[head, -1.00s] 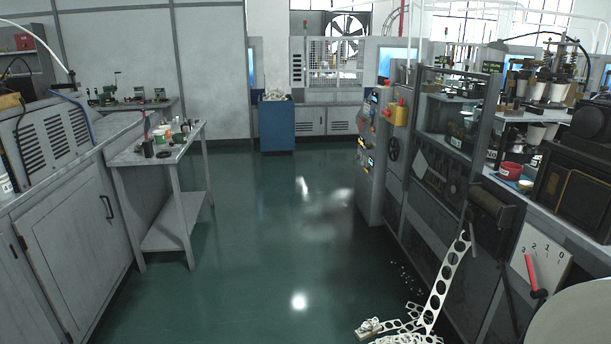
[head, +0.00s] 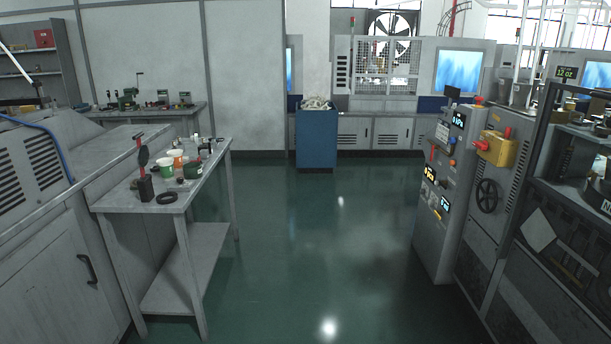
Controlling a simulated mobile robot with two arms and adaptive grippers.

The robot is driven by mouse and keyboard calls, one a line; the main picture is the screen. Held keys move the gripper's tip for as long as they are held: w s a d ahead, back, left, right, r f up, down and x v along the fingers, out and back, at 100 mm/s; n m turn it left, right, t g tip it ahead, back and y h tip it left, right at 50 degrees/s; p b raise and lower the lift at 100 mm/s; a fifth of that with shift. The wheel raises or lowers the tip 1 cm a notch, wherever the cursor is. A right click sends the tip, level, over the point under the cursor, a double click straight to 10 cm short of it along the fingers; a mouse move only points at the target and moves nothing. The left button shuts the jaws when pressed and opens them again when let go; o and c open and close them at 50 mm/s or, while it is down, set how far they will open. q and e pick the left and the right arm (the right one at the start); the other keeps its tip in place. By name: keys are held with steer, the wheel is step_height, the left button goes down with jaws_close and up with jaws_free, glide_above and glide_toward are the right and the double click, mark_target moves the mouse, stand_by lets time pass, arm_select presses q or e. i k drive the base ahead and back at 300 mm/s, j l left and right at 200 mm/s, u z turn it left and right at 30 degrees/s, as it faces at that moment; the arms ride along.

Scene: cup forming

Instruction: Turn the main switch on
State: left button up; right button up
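A black handwheel (head: 487,196) is below the yellow box. Neither of my grippers is in view, and nothing of mine touches the switch.
The green floor (head: 330,240) is clear down the middle. A grey table (head: 185,188) with cups and tools stands at the left, next to a grey machine (head: 50,250). A blue bin (head: 317,138) stands at the back, before a caged machine with a fan (head: 393,35).

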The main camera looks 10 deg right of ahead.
mark_target(483, 146)
steer(key=i+z, duration=0.15)
steer(key=i, duration=0.5)
steer(key=i+z, duration=0.15)
steer(key=i, duration=0.55)
steer(key=i+j+z, duration=0.1)
steer(key=i, duration=0.55)
